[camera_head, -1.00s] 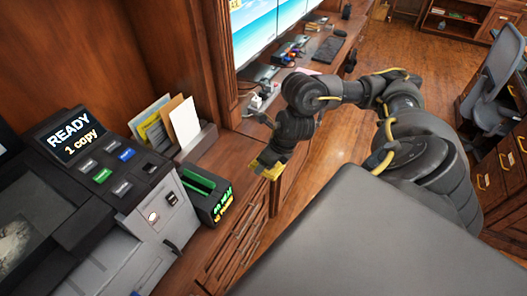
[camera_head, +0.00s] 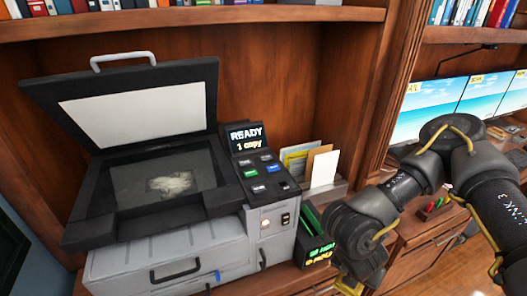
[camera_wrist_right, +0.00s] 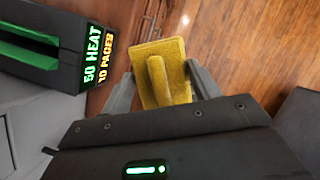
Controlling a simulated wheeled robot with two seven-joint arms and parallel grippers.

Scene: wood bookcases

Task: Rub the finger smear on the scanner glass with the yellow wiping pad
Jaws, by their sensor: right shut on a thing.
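The scanner (camera_head: 165,250) stands on the counter with its lid (camera_head: 140,105) raised. Its dark scanner glass (camera_head: 128,178) faces up, and a pale grey finger smear (camera_head: 172,184) shows near its middle. My right gripper (camera_wrist_right: 160,88) is shut on the yellow wiping pad (camera_wrist_right: 170,52), holding it by its raised ridge. In the head view the gripper is at the lower right, beyond the scanner's right side, with a bit of yellow (camera_head: 348,285) showing at the bottom edge. The pad is apart from the glass. My left gripper is not in view.
A control panel (camera_head: 262,172) reading READY, 1 copy, sits right of the glass. A black and green box (camera_head: 315,240) stands between scanner and gripper. A paper holder (camera_head: 325,188) is behind it. The raised lid and shelf (camera_head: 250,15) bound the space above.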

